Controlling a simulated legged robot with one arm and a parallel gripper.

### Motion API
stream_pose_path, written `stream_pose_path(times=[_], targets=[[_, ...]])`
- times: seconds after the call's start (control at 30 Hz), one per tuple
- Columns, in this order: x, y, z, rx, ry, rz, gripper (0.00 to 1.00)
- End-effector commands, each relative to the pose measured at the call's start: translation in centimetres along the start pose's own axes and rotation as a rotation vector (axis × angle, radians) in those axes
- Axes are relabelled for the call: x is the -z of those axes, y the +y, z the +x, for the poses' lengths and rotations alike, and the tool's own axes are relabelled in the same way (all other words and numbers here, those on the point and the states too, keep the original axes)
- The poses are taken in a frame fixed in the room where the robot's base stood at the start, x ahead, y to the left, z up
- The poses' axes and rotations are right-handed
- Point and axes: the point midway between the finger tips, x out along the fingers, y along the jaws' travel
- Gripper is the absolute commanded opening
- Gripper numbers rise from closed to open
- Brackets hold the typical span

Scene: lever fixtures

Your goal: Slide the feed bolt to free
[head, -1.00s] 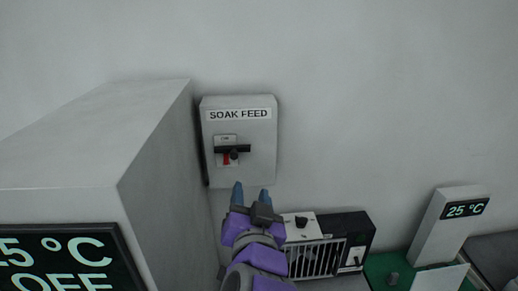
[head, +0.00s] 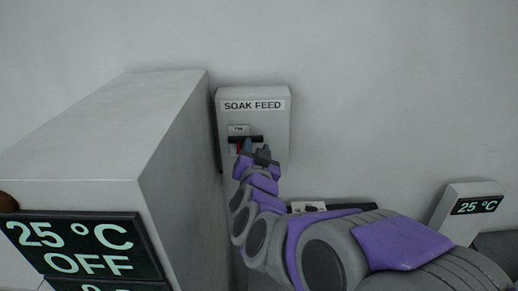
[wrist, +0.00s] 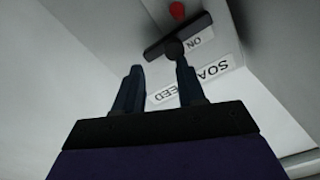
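The feed bolt is a dark bar (head: 234,139) on the front of a pale box labelled SOAK FEED (head: 279,123). A bit of red (head: 239,149) shows beside it, and a small label sits above. In the wrist view the bar (wrist: 185,33) carries a round dark knob (wrist: 174,48), with a red spot (wrist: 177,10) beyond and a label reading ON. My gripper (head: 257,150) is in front of the bolt and partly hides it. Its two fingers (wrist: 157,68) are apart and empty. The right fingertip appears close to the knob; I cannot tell whether it touches.
A large grey cabinet (head: 95,140) with a 25 °C OFF display (head: 85,247) stands close on the left. Another unit with a 25 °C display (head: 478,205) is at the right. The wall right of the box is clear.

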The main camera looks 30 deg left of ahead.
Motion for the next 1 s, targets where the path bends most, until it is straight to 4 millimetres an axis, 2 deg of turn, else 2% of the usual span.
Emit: stream_pose_path(times=[0.03, 0.23, 0.4, 0.43, 0.7, 1.0], targets=[[-0.5, -0.4, 0.7, 0.002, -0.004, -0.007, 0.47], [-1.3, -0.8, 1.9, 0.004, -0.015, -0.012, 0.47], [-0.6, -0.4, 1.2, 0.003, -0.007, -0.008, 0.47], [-0.4, -0.2, 1.1, 0.003, -0.005, -0.006, 0.54], [0.7, 0.8, 0.4, 0.003, 0.002, 0.005, 0.28], [0.3, 0.4, 0.5, 0.004, 0.0, 0.0, 0.0]])
